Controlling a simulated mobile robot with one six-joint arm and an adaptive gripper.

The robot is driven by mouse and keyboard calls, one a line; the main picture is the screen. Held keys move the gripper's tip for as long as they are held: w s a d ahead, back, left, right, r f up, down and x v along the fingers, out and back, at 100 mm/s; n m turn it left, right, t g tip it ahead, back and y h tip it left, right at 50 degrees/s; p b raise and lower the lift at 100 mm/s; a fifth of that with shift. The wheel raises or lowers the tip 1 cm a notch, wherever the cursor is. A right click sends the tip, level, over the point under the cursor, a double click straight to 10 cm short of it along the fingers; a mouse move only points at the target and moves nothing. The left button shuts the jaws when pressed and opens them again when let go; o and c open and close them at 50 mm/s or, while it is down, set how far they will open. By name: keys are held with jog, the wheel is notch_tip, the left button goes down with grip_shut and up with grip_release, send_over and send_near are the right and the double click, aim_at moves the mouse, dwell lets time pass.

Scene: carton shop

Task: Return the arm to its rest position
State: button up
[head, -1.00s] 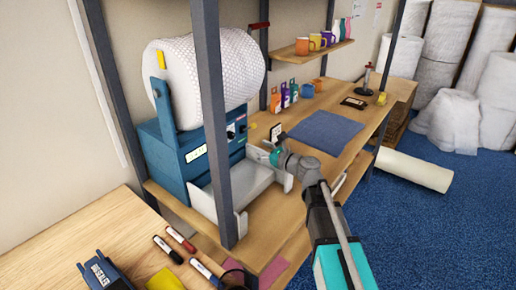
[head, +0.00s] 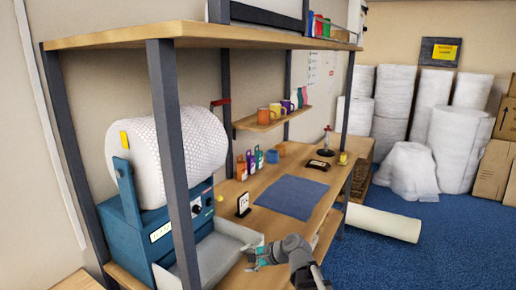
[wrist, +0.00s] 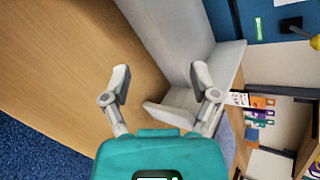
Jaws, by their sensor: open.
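My gripper (wrist: 162,88) is open in the wrist view, with its two fingers spread apart and nothing between them. In the head view my gripper (head: 252,257) shows at the bottom centre, beside the white tray (head: 222,243) in front of the blue machine. The tray's pale walls (wrist: 178,35) also show close beyond the fingers in the wrist view. I cannot tell whether a finger touches the tray. My arm reaches in from the bottom edge of the head view.
The blue machine (head: 133,218) carries a large bubble-wrap roll (head: 185,145). A grey post (head: 175,170) stands in front of it. A blue mat (head: 293,196) lies on the bench. A cream roll (head: 383,223) lies on the open blue carpet (head: 440,255).

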jog(key=s+d+f+n+g+h, duration=0.1)
jog(key=s+d+f+n+h, duration=0.1)
jog(key=d, duration=0.4)
jog(key=s+d+f+n+g+h+p, duration=0.1)
jog(key=s+d+f+n+g+h, duration=0.1)
jog(key=s+d+n+h, duration=0.3)
jog(key=s+d+f+n+g+h, duration=0.1)
jog(key=s+d+f+n+h, duration=0.1)
jog(key=s+d, duration=0.4)
jog(key=d+n+h, duration=0.1)
jog(key=d, duration=0.2)
jog(key=shift+s+d+f+n+p, duration=0.2)
jog(key=shift+d+f+n+p, duration=0.05)
jog(key=shift+n+p, duration=0.15)
